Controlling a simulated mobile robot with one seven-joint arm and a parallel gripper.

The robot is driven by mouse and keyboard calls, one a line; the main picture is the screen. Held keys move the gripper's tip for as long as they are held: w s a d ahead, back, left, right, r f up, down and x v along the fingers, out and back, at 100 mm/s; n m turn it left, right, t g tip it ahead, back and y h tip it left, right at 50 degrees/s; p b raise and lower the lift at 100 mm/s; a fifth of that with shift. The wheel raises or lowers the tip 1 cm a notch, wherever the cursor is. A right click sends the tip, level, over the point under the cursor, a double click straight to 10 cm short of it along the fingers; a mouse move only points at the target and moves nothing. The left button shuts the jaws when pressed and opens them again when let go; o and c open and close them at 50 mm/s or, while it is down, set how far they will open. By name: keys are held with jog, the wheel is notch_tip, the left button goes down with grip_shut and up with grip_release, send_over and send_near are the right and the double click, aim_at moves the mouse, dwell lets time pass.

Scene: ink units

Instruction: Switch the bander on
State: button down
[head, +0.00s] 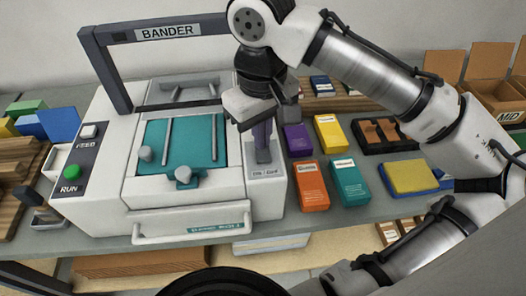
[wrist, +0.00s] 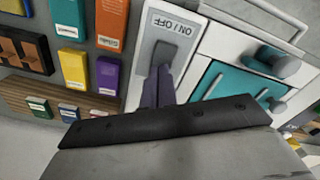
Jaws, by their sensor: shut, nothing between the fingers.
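The bander (head: 190,205) is a white machine with a teal bed and a dark arch labelled BANDER. Its ON / OFF switch (head: 263,158) is a grey rocker on the right side panel, and it also shows in the wrist view (wrist: 164,54). My gripper (head: 262,145) is shut and empty, pointing down just above or against the switch. In the wrist view its fingertips (wrist: 160,72) overlap the near end of the rocker. I cannot tell whether they touch it or which way the rocker is tipped.
A green RUN button (head: 73,172) and a white button (head: 88,131) sit on the bander's left panel. Orange (head: 310,190), teal (head: 348,184), purple (head: 297,139) and yellow (head: 331,134) boxes stand close to the right of the switch. A dark tray (head: 385,134) lies beyond.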

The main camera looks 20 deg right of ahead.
jog(key=shift+s+f, duration=0.15)
jog(key=shift+f, duration=0.4)
notch_tip(320, 180, up, 7)
jog(key=p, duration=0.7)
